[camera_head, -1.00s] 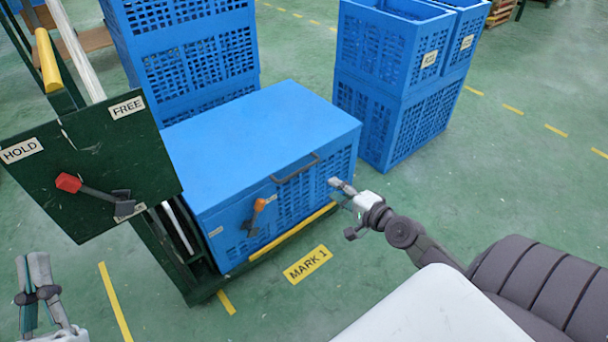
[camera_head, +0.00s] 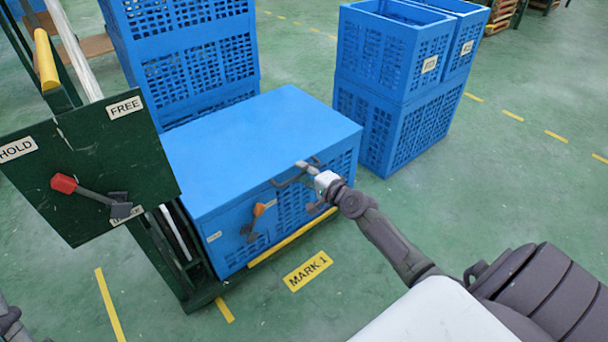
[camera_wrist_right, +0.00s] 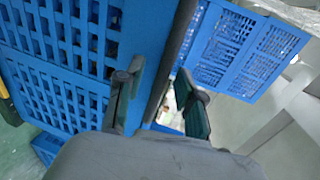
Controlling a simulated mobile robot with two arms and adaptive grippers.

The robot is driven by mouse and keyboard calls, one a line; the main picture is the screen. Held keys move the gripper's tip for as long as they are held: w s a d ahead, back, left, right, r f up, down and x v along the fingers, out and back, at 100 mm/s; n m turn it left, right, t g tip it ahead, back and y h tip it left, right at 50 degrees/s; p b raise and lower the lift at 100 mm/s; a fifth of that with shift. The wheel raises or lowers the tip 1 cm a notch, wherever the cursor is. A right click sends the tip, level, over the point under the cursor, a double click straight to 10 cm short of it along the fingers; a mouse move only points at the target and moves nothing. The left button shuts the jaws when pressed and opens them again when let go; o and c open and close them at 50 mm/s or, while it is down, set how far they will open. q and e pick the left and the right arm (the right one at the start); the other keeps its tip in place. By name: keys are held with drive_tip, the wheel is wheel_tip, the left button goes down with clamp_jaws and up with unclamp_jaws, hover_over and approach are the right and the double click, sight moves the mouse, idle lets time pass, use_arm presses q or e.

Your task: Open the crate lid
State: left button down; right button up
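The blue crate (camera_head: 208,222) stands in the middle of the head view with its flat blue lid (camera_head: 255,135) down. A dark bar handle (camera_head: 283,183) sits at the lid's front edge. An orange-tipped latch (camera_head: 257,212) is on the crate's front. My right gripper (camera_head: 307,186) is at the handle's right end, fingers apart. In the right wrist view its open fingers (camera_wrist_right: 158,88) stand either side of a dark bar (camera_wrist_right: 176,60), apparently the handle; contact is not clear. Only a bit of my left gripper shows at the lower left corner; its fingers are hidden.
A green panel (camera_head: 60,150) with HOLD and FREE labels and a red-tipped lever (camera_head: 64,184) stands left of the crate. Blue crates are stacked behind (camera_head: 190,60) and to the right (camera_head: 400,110). Floor in front, by the MARK 1 label (camera_head: 307,271), is clear.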

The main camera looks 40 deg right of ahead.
drive_tip(key=shift+w, duration=0.1)
clamp_jaws()
idle(0.5)
